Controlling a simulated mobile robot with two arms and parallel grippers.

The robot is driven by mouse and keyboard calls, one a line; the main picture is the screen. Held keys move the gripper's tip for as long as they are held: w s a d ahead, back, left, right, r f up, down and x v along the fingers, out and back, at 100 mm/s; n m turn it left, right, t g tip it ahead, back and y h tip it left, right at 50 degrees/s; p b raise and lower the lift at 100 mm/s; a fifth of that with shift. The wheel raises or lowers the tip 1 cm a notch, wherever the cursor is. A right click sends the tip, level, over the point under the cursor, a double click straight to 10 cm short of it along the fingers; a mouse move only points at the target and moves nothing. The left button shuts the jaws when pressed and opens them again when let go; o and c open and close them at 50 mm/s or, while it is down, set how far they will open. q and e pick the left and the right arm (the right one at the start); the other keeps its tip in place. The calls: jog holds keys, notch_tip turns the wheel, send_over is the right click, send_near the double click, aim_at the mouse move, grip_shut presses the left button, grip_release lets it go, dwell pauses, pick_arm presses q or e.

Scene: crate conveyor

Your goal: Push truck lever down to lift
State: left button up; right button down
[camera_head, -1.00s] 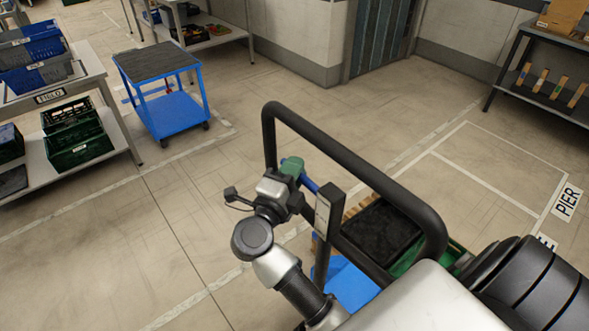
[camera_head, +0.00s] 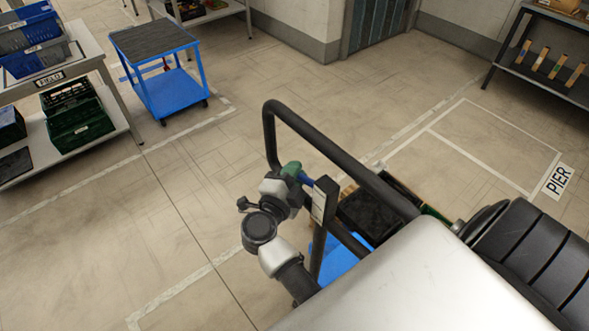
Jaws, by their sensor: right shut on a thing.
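The truck's black tubular handle frame (camera_head: 345,165) rises in the middle of the head view. A short blue lever (camera_head: 307,181) with a green end (camera_head: 291,169) sits beside the dark upright post (camera_head: 323,215) of the truck. My right gripper (camera_head: 284,181) is at the green end and shut on the lever; its fingers are mostly hidden. A blue part of the truck (camera_head: 335,262) shows low behind the post. My left gripper is not in view.
A dark-topped load with green crate edges (camera_head: 432,212) lies behind the handle frame, partly hidden. A blue cart (camera_head: 172,92) stands at upper left beside a table with blue and green crates (camera_head: 75,120). Floor between is clear. A floor area marked PIER (camera_head: 558,181) lies right.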

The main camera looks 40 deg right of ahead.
jog(key=c, duration=1.1)
grip_release()
jog(key=shift+o, duration=0.2)
jog(key=shift+f, duration=0.1)
